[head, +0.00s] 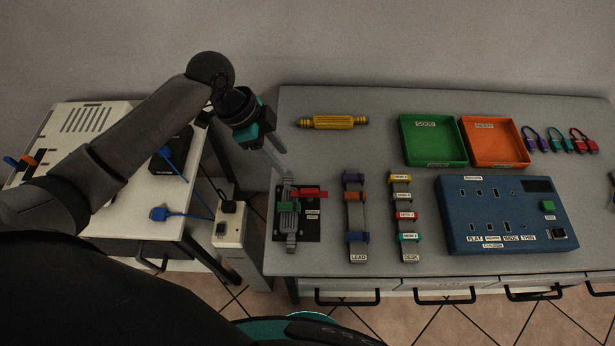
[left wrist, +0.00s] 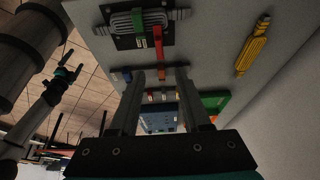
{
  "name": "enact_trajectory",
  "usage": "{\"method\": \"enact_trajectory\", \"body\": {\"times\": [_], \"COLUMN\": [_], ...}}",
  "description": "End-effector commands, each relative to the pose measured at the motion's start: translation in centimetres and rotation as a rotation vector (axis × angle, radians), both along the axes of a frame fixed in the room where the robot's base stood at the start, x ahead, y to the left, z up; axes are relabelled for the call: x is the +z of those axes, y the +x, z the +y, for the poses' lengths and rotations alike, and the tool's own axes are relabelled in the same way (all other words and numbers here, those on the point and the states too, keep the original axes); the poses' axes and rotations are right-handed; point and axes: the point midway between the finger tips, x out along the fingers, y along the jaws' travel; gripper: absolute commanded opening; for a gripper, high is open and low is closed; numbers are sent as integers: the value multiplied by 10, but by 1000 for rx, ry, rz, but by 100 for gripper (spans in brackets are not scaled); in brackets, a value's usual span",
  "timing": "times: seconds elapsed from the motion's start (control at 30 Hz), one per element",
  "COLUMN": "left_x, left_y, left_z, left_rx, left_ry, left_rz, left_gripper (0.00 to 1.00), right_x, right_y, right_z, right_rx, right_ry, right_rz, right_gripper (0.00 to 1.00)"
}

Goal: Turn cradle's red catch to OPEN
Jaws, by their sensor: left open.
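The cradle (head: 309,232) is a black plate at the left end of the grey table, holding a grey ribbed cylinder (head: 289,221) with a green part across it. The red catch (head: 312,193) sticks out to the right at the cradle's upper side, above a small label too small to read. In the left wrist view the red catch (left wrist: 158,45) points down from the cradle (left wrist: 128,42). My left gripper (head: 277,157) is above the table, just up and left of the catch, apart from it. Its two fingers (left wrist: 158,95) are spread and empty. My right gripper is at most a sliver at the right edge.
A yellow ribbed cylinder (head: 333,122) lies behind the cradle. The LEAD rack (head: 358,220) and DESK rack (head: 405,220) stand to its right. Beyond are a green tray (head: 433,162), an orange tray (head: 494,162) and a blue panel (head: 500,215). Bare table surrounds the racks.

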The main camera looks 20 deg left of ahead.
Motion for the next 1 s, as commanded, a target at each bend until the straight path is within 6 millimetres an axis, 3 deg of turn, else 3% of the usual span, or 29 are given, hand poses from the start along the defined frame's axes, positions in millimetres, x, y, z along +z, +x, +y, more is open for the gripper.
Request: {"method": "enact_trajectory", "body": {"times": [0.03,0.17,0.4,0.6,0.8,1.0], "left_x": [-9,-35,-83,-114,-127,-128], "left_y": [0,3,8,12,14,14], "left_z": [-4,-15,-34,-46,-51,-51], "left_rx": [0,1,2,3,2,2], "left_ry": [-3,-4,-2,-1,0,1], "left_rz": [2,4,3,1,0,-1], "left_gripper": [48,48,48,48,48,48], "right_x": [-2,-7,-15,-20,-23,-23], "right_y": [-10,-20,-9,1,1,-1], "right_z": [0,1,3,5,5,4], "right_rx": [0,1,1,2,2,2], "right_ry": [-1,0,4,7,7,6], "right_rz": [17,32,14,-4,-3,0], "right_gripper": [100,100,100,100,100,100]}}
